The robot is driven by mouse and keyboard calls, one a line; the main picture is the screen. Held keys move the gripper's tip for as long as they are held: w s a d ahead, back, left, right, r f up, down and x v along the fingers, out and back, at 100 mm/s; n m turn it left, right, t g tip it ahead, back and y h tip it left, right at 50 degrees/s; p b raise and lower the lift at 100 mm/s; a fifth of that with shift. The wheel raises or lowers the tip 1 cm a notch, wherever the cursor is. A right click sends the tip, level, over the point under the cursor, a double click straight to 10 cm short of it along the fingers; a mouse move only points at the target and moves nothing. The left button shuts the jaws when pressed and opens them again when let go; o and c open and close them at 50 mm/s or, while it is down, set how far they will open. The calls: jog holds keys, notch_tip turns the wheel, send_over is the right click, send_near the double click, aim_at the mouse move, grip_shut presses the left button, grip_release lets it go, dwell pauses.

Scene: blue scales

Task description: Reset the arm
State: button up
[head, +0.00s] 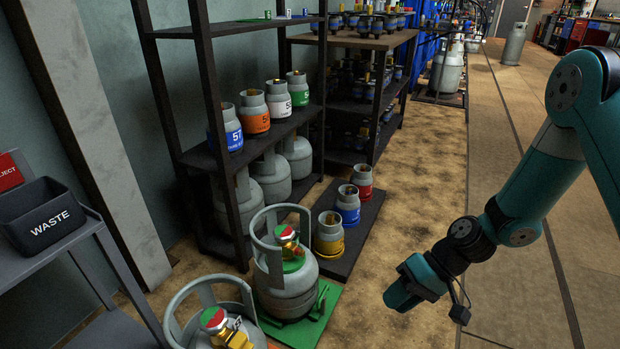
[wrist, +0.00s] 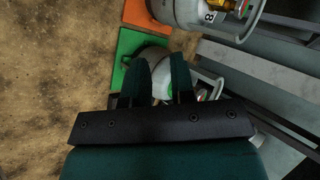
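My arm (head: 535,185) reaches in from the right of the head view, bent downward over the tan floor. My gripper (wrist: 162,62) shows in the wrist view with its two dark green fingers apart and nothing held between them. In the head view its housing (head: 412,282) hangs right of the gas cylinders, and its fingers cannot be made out. Beyond the fingers in the wrist view, a grey cylinder on a green mat (wrist: 127,44) is partly hidden by them. The same cylinder (head: 285,275) stands upright in the head view, apart from my gripper.
Another grey cylinder (head: 208,325) stands at the bottom left, on an orange mat (wrist: 134,14). A dark tray (head: 340,260) holds three small banded cylinders. A dark shelf rack (head: 200,70) and a waste bin (head: 42,215) stand left. The floor around my gripper is clear.

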jog(key=s+a+r+n+t+h+p, duration=0.1)
jog(key=s+r+n+p, duration=0.1)
jog(key=s+r, duration=0.6)
jog(key=s+a+r+n+h+p, duration=0.1)
jog(key=s+r+h, duration=0.15)
jog(key=r, duration=1.05)
jog(key=s+r+n+t+h+p, duration=0.1)
jog(key=s+r+n+p, duration=0.1)
jog(key=s+r, duration=0.6)
notch_tip(320, 180, up, 40)
jog(key=w+p, duration=0.2)
jog(key=p, duration=3.5)
jog(key=shift+a, duration=0.15)
jog(key=shift+w+f, duration=0.1)
